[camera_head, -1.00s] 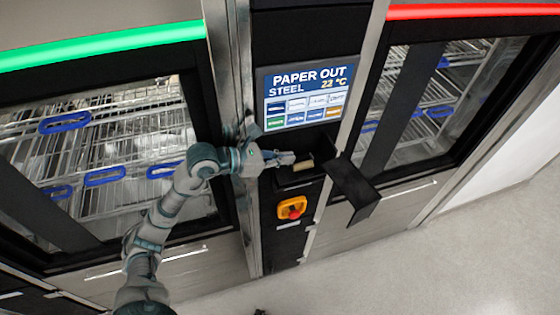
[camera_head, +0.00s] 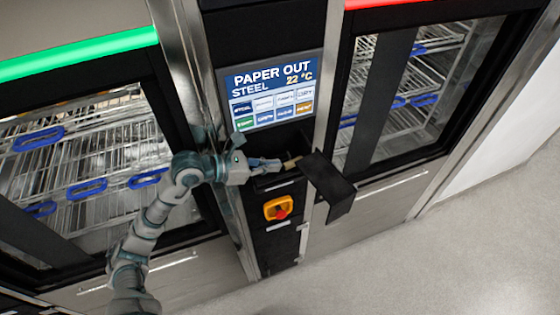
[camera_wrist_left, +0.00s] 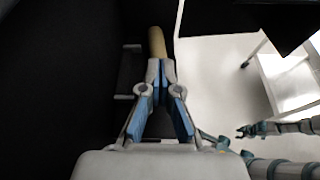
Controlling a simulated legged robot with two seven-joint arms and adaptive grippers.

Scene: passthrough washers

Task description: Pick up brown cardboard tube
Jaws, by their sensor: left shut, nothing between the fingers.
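The brown cardboard tube (camera_head: 291,162) is a small tan cylinder in the dark recess under the display, beside the opened black flap. In the left wrist view the tube (camera_wrist_left: 157,42) lies straight beyond the fingertips, its near end at or just past them; whether they touch is unclear. My left gripper (camera_head: 279,164) points right at the tube. In the left wrist view its blue-padded fingers (camera_wrist_left: 160,72) come together at the tips with nothing held between them. What looks like my right gripper (camera_wrist_left: 243,131) is small at the right there, its jaw state unclear.
The black flap (camera_head: 328,186) juts out just right of the tube. The display (camera_head: 275,91) reads "PAPER OUT" above. An orange-red emergency button (camera_head: 277,208) sits below. Glass-doored washers with racks stand on both sides. The floor (camera_head: 440,265) is clear at lower right.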

